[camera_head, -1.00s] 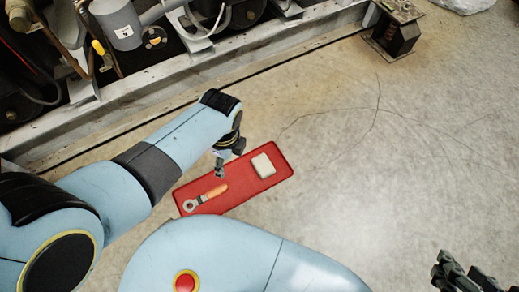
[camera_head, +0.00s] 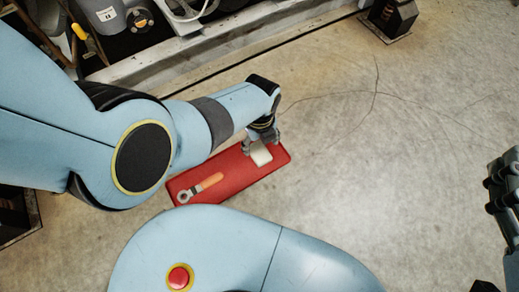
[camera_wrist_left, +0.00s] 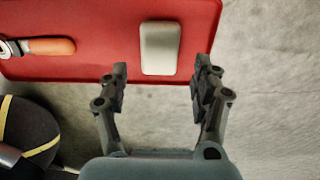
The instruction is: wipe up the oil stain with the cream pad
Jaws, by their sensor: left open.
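The cream pad (camera_head: 261,154) lies on the right part of a red tray (camera_head: 231,181) on the floor. My left gripper (camera_head: 262,141) is at the pad's far edge in the head view and hides part of it. In the left wrist view its fingers (camera_wrist_left: 162,80) are open, with the pad (camera_wrist_left: 160,47) ahead of the gap between them and nothing held. My right gripper (camera_head: 505,185) shows only partly at the right edge, and its opening is unclear. I cannot make out a distinct oil stain.
An orange-handled wrench (camera_head: 199,187) lies on the tray's left part. The compressor rack's pale frame rail (camera_head: 180,55) runs along the back. A dark metal block (camera_head: 391,18) stands at the back right. The cracked concrete floor right of the tray is clear.

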